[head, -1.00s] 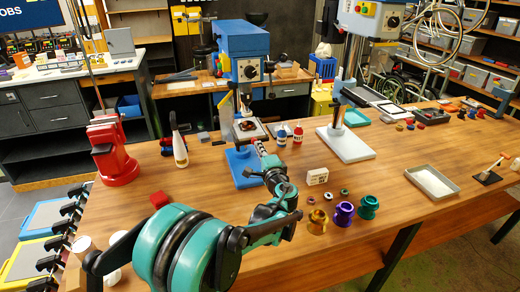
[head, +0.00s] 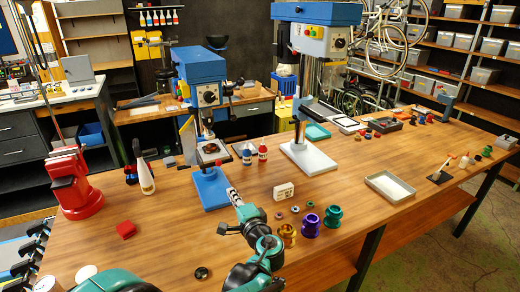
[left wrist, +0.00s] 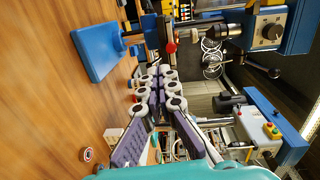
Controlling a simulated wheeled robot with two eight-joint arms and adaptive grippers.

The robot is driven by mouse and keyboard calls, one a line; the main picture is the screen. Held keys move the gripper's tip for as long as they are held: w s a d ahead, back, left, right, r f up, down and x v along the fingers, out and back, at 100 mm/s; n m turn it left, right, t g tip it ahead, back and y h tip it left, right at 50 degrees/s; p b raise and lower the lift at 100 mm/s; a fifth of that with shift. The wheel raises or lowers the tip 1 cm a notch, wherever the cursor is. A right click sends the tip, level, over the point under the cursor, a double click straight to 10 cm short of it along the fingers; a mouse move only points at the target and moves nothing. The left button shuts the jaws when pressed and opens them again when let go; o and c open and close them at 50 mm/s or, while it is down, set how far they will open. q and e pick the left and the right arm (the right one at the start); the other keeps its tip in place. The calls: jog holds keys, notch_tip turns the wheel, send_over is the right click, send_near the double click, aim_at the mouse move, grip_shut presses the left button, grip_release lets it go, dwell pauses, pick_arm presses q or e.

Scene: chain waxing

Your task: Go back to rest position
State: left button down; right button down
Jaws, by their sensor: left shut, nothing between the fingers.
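My left gripper (head: 234,190) points away from me over the table, just right of the small drill press's blue base (head: 210,189). In the left wrist view its grey-and-purple fingers (left wrist: 156,78) are together with nothing between them. The blue base (left wrist: 97,45) also shows there, apart from the fingertips. My left arm runs up from the bottom edge of the head view. My right gripper is not in view.
The wooden table bears a red vise (head: 72,184), a white bottle (head: 145,177), a larger drill press (head: 310,156), a grey tray (head: 390,186) and coloured hubs: gold (head: 287,235), purple (head: 309,226) and green (head: 333,216). A white box (head: 284,191) stands close right of the gripper.

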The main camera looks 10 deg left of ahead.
pick_arm(q)
jog(key=s+a+f+n+g+h, duration=0.2)
jog(key=s+a+f+n+g, duration=0.1)
jog(key=s, duration=0.4)
jog(key=s+a+f+n+g+h, duration=0.1)
jog(key=s+a+f+n+g, duration=0.15)
jog(key=s, duration=0.35)
jog(key=s+d+f+n+h, duration=0.2)
jog(key=s+d+h, duration=0.1)
jog(key=s, duration=0.4)
jog(key=s+d+f+n+g+h, duration=0.1)
jog(key=s+d+f+n+h, duration=0.2)
jog(key=s, duration=0.3)
jog(key=shift+s+d+h+b, duration=0.3)
jog(key=shift+s+h+b, duration=0.1)
jog(key=shift+b, duration=0.05)
